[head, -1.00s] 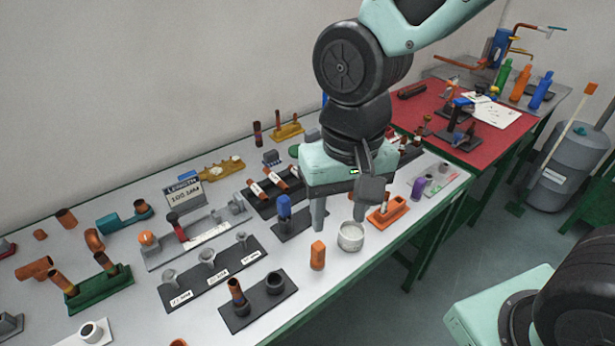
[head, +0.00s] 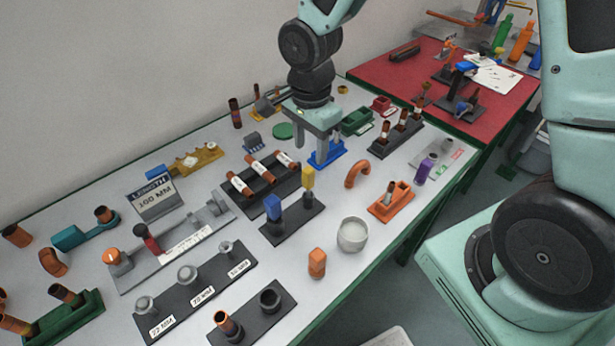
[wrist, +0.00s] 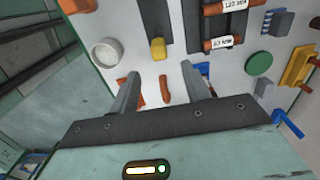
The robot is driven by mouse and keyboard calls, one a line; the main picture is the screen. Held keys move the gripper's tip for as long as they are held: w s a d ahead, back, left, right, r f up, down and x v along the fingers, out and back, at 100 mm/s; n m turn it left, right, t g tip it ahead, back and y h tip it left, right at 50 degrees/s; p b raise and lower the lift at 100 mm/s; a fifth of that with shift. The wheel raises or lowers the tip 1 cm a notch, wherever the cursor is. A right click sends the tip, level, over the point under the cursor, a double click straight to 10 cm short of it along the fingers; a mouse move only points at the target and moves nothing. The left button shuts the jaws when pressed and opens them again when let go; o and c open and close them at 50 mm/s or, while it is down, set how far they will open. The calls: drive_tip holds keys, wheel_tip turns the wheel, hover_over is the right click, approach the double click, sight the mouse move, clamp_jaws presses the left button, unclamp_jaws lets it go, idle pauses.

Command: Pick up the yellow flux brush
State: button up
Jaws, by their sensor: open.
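The yellow flux brush (head: 308,178) stands upright in a dark holder (head: 291,222), beside a blue-topped piece (head: 272,207). In the wrist view, the yellow brush (wrist: 157,48) shows as a small yellow block beyond the fingertips, roughly between their lines. My gripper (head: 311,148) is open and empty, pointing down. In the head view it is above and behind the brush, near a blue stand (head: 326,154). The gripper also shows in the wrist view (wrist: 159,76) with its two fingers spread. I see no contact with the brush.
A white cup (head: 352,235) and an orange block (head: 317,263) stand in front. A copper elbow (head: 357,173) and an orange tray (head: 391,203) lie to the right. A rack of copper tubes (head: 262,182) is left of the brush. The table is crowded.

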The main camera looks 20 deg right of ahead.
sight(308, 180)
wheel_tip(308, 180, down, 5)
drive_tip(key=shift+s+a+f+p, duration=0.15)
drive_tip(key=shift+f+p, duration=0.5)
drive_tip(key=shift+f, duration=2.05)
drive_tip(key=c, duration=0.9)
